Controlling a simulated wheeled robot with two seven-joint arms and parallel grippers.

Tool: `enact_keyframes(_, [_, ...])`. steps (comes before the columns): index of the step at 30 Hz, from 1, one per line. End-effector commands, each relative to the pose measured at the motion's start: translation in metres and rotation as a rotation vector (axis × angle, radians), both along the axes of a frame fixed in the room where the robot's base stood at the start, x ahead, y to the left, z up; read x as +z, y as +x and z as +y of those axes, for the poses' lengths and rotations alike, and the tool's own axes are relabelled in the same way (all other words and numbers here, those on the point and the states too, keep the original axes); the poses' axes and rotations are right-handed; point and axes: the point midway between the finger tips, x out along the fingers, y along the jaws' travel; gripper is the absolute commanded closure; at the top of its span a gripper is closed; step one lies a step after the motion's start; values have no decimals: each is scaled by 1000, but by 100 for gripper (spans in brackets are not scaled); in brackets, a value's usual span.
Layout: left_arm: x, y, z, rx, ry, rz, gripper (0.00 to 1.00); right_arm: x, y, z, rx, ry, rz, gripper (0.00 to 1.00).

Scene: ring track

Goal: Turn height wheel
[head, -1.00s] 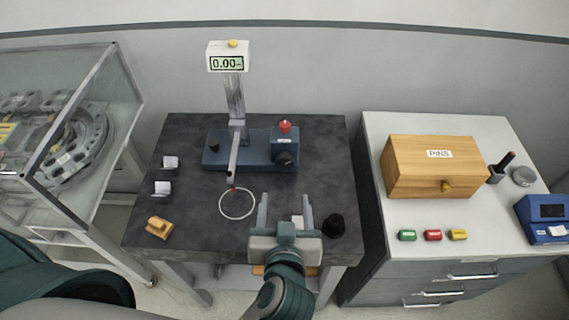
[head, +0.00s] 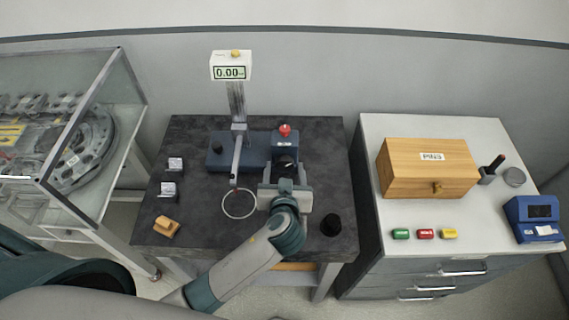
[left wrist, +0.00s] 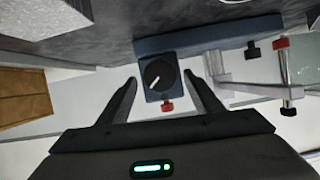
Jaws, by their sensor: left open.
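The height wheel (head: 285,162) is a black knob on the front of the raised block of a blue gauge base (head: 248,152). The gripper partly hides it in the head view. In the left wrist view the wheel (left wrist: 159,75) shows a white pointer mark, with a red knob (left wrist: 167,106) beside its block. My left gripper (head: 285,174) is open, with its fingers pointing at the wheel. In the left wrist view the fingers (left wrist: 160,82) stand on either side of the wheel's block, apparently short of the wheel. The display (head: 230,72) on the post reads 0.00. My right gripper is not in view.
A ring (head: 239,204) lies below the gauge arm on the dark table (head: 190,225). A black cylinder (head: 331,225), small blocks and a wooden piece (head: 166,227) stand around. A wooden PINS box (head: 430,170) is on the right cabinet. A glass-sided case (head: 95,110) is at left.

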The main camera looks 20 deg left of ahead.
Motion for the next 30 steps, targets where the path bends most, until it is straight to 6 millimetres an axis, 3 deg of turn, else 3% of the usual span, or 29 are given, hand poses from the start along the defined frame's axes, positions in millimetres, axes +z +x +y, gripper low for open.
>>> enact_keyframes(6, [-4, 11, 4, 0, 0, 0, 40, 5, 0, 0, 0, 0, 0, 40])
enact_keyframes(15, [-5, 12, 4, 0, 0, 0, 40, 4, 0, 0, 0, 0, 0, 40])
enact_keyframes(20, [-5, 12, 4, 0, 0, 0, 79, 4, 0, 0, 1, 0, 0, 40])
enact_keyframes(21, [-5, 12, 4, 0, 0, 0, 82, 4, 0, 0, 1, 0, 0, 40])
enact_keyframes(30, [-7, 11, 4, 1, -20, -5, 82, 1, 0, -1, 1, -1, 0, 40])
